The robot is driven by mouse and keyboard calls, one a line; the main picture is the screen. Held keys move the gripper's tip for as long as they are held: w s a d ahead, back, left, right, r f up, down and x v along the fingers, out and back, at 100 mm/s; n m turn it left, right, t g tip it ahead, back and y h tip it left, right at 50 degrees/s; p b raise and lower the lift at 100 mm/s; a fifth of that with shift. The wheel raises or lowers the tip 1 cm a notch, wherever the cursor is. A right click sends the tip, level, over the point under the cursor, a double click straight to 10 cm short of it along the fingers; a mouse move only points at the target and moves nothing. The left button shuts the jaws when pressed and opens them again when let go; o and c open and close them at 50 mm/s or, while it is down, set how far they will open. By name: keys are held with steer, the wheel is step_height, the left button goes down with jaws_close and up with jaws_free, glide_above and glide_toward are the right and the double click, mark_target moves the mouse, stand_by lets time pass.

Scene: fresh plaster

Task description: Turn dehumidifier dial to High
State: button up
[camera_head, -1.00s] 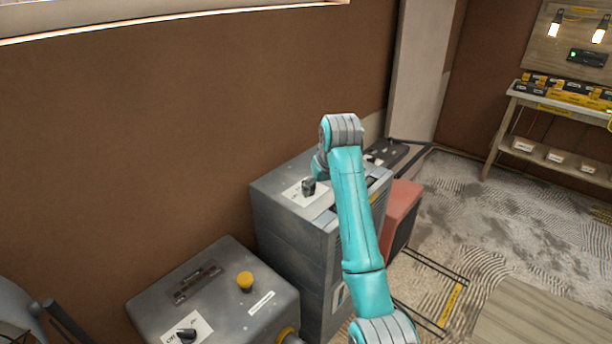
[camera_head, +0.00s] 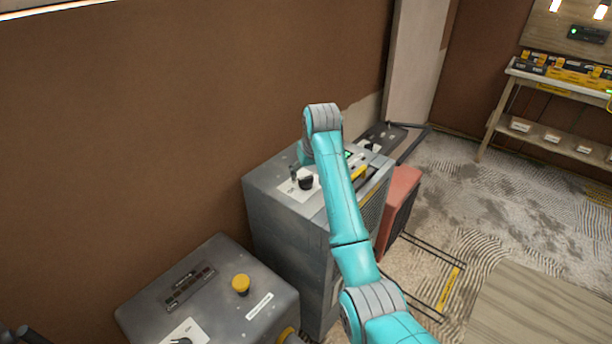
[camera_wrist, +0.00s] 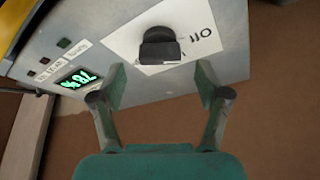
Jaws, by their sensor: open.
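The dehumidifier (camera_head: 285,235) is a grey cabinet against the brown wall, partly behind my arm. Its black dial (camera_head: 306,183) sits on a white label on top. In the wrist view the dial (camera_wrist: 160,45) lies just beyond my gripper (camera_wrist: 161,78), roughly midway between the two fingertips and apart from them. My gripper is open and empty. "Off" reads on the label to the right of the dial; the other settings are hidden or unclear. A green lit display (camera_wrist: 78,80) is on the same panel. In the head view my arm hides most of the gripper.
A lower grey box (camera_head: 215,300) with a yellow button (camera_head: 240,284) stands at the front left. A red unit (camera_head: 398,205) stands right of the dehumidifier. A shelf (camera_head: 560,85) is at the back right. The brown wall (camera_head: 150,130) is close behind.

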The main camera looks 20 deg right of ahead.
mark_target(306, 182)
steer(key=shift+x, duration=1.3)
steer(key=shift+c, duration=0.2)
steer(key=c, duration=1.1)
